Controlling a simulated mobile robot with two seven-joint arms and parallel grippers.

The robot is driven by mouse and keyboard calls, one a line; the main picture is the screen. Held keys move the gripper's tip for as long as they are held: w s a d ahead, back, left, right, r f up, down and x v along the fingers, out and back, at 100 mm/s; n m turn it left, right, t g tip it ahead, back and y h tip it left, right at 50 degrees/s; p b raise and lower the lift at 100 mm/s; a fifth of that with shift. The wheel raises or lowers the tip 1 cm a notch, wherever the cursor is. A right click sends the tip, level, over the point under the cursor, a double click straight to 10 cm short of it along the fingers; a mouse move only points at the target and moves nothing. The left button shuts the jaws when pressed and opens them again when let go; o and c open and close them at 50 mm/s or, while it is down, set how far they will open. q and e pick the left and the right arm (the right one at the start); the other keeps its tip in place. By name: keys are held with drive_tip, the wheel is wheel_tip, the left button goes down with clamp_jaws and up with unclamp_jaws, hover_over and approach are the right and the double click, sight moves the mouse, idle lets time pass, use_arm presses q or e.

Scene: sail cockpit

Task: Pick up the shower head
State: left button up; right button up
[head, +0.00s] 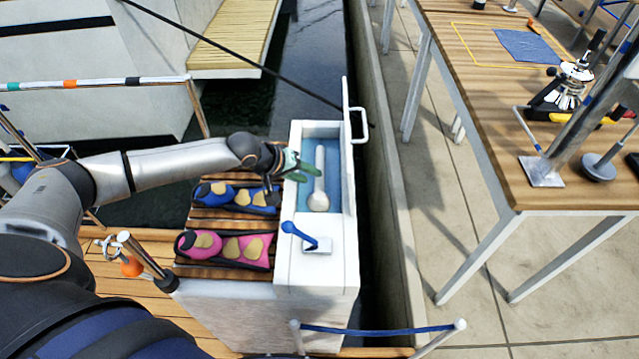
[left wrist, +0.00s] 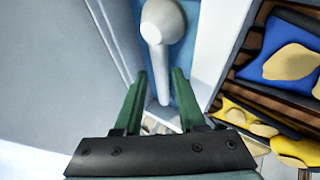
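The white shower head (head: 318,198) lies in a blue-lined recess of a white box (head: 287,268), with its handle pointing toward the back. It also shows in the left wrist view (left wrist: 163,22), with its round head at the top and its handle running down between my fingers. My left gripper (head: 303,166) is at the left rim of the recess, beside the handle. In the left wrist view the green fingers (left wrist: 160,85) are apart, with the handle visible beyond the gap and nothing clearly gripped. My right gripper does not show.
The box's white lid (head: 347,150) stands open on the right of the recess. A blue lever (head: 300,236) sits on the box's front top. A wooden table (head: 490,130) stands at right.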

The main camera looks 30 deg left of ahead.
sight(317, 179)
use_arm(q)
drive_tip(key=x, duration=0.4)
drive_tip(key=shift+w+f+b, duration=0.1)
drive_tip(key=shift+f+b, duration=0.1)
drive_tip(key=shift+b, duration=0.1)
clamp_jaws()
idle(0.4)
